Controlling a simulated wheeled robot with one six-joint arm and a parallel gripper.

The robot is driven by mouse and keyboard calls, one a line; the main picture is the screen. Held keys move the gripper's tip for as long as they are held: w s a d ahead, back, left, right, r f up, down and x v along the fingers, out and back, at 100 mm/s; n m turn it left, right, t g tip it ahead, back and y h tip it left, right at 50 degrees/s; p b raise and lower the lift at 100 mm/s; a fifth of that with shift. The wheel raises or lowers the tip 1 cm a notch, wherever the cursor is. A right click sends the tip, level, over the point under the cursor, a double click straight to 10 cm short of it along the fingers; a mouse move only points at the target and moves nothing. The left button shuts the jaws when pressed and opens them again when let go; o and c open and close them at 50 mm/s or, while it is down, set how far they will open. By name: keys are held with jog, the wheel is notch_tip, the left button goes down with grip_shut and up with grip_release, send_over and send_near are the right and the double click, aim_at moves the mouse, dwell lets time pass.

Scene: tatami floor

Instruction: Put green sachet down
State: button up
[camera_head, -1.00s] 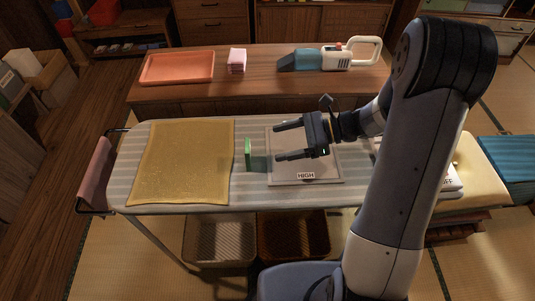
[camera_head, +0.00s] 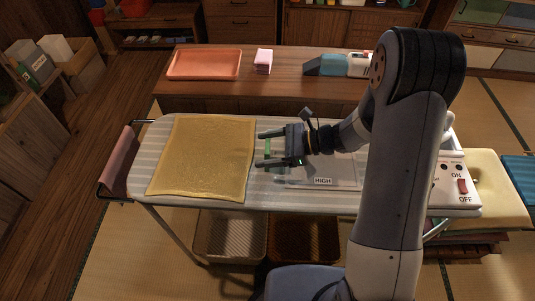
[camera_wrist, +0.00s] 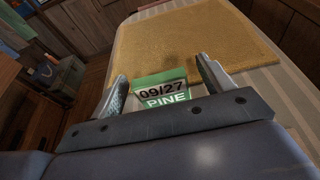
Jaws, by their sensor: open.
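The green sachet (camera_head: 268,147) stands upright on the striped ironing board, just right of the yellow cloth. In the wrist view the sachet (camera_wrist: 162,88) shows a label reading "09/27" and "PINE". My gripper (camera_head: 265,149) is open, its two fingers pointing left with the sachet between them. In the wrist view my gripper's fingers (camera_wrist: 160,80) lie one on each side of the sachet, with a visible gap at least on the right. The sachet's lower part is hidden by the gripper body in the wrist view.
The yellow cloth (camera_head: 205,158) lies left on the ironing board (camera_head: 160,150). A grey plate marked HIGH (camera_head: 340,174) lies under my arm, with an ON/OFF switch box (camera_head: 452,185) to the right. Behind, a wooden table (camera_head: 210,92) holds an orange tray (camera_head: 205,65), pink packets (camera_head: 263,61) and a blue-and-white device (camera_head: 330,66).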

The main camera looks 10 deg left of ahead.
jog(key=shift+c, duration=0.2)
jog(key=c, duration=1.1)
jog(key=shift+r, duration=0.15)
